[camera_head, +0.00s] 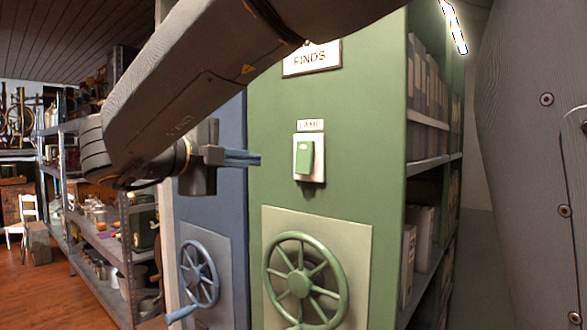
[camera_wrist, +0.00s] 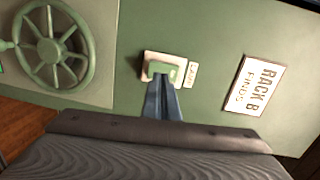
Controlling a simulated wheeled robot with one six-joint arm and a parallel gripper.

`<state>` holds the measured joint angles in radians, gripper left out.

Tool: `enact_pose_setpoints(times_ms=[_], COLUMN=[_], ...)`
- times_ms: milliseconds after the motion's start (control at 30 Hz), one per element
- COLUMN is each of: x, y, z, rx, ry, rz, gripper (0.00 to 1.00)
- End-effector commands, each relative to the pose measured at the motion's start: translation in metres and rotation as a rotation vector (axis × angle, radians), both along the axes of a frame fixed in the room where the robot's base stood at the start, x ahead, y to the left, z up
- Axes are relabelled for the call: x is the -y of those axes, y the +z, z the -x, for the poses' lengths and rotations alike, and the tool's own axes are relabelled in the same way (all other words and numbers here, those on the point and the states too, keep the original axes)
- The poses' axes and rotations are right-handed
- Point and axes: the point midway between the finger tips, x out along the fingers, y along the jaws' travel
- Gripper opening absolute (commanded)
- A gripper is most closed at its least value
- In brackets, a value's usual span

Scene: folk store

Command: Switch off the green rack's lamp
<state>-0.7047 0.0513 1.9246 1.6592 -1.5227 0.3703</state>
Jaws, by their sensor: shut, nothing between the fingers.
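The green rack's end panel (camera_head: 370,120) carries a light-green rocker switch (camera_head: 304,157) on a white plate under a LAMP label. The switch also shows in the wrist view (camera_wrist: 172,70), partly covered by my fingertips. Which side of the rocker is pressed in is unclear. My gripper (camera_head: 259,160) is shut and empty, its bluish fingers pointing at the switch; in the head view a gap shows between the tips and the switch plate. The fingertips also show in the wrist view (camera_wrist: 162,80). A bright lamp tube (camera_head: 453,26) glows at the top right.
A green handwheel (camera_head: 304,281) sticks out below the switch. A blue rack with its own handwheel (camera_head: 199,274) stands to the left. A RACK B FINDS sign (camera_wrist: 256,85) is above the switch. Metal shelves (camera_head: 100,240) stand further left beside open wooden floor.

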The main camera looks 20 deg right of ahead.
Motion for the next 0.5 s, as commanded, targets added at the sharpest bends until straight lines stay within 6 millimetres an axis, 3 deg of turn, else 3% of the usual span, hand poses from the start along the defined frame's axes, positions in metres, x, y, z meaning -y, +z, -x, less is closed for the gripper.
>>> enact_pose_setpoints(times_ms=[167, 500], x=[-0.002, -0.001], y=[0.001, 0.001], z=[0.023, 0.024], rx=[0.002, 0.001], ry=[-0.085, -0.091], rz=[-0.049, -0.051], gripper=[0.00, 0.00])
